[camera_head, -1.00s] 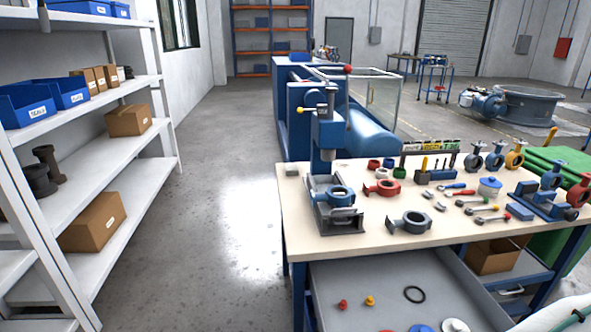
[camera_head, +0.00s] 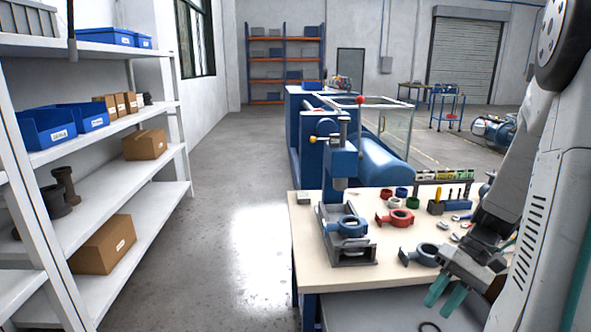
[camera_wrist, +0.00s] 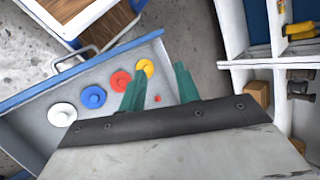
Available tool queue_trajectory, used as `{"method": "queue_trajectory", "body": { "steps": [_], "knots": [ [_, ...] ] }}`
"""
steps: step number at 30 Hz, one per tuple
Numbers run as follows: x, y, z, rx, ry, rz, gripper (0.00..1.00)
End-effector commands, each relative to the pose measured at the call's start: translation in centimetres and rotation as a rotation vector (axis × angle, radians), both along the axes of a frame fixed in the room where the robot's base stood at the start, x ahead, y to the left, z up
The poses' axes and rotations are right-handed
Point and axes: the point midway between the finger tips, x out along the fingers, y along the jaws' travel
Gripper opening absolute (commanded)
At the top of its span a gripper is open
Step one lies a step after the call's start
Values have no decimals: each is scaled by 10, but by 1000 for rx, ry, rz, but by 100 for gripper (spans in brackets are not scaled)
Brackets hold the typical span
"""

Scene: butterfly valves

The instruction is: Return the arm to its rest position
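My gripper (camera_head: 447,296) is at the right of the head view, at the end of my raised grey arm. It hangs over the front edge of the workbench (camera_head: 310,262), above the open grey drawer (camera_head: 350,310). In the wrist view its two teal fingers (camera_wrist: 160,80) stand apart with nothing held between them. The drawer under them holds a white knob (camera_wrist: 62,115), a blue knob (camera_wrist: 94,97), a red knob (camera_wrist: 120,82) and a yellow knob (camera_wrist: 145,69). My arm hides the right part of the bench.
A blue press (camera_head: 342,200) stands on the bench's left side. A red valve ring (camera_head: 397,218) and a grey valve body (camera_head: 424,254) lie near my gripper. A white shelf (camera_head: 130,205) with boxes lines the left. The floor aisle (camera_head: 235,215) between is clear.

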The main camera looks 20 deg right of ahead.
Motion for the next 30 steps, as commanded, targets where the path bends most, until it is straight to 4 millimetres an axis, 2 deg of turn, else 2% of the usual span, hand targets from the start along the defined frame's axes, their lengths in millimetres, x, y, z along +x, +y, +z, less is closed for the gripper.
{"method": "queue_trajectory", "body": {
  "steps": [1,6,13,24,30],
  "knots": [
    [5,13,12,-41,1,39,32],
    [14,52,45,-173,12,134,32],
    [11,105,83,-350,-22,240,32],
    [-20,174,127,-592,-180,347,32],
    [-38,194,140,-667,-277,367,32]
  ]
}}
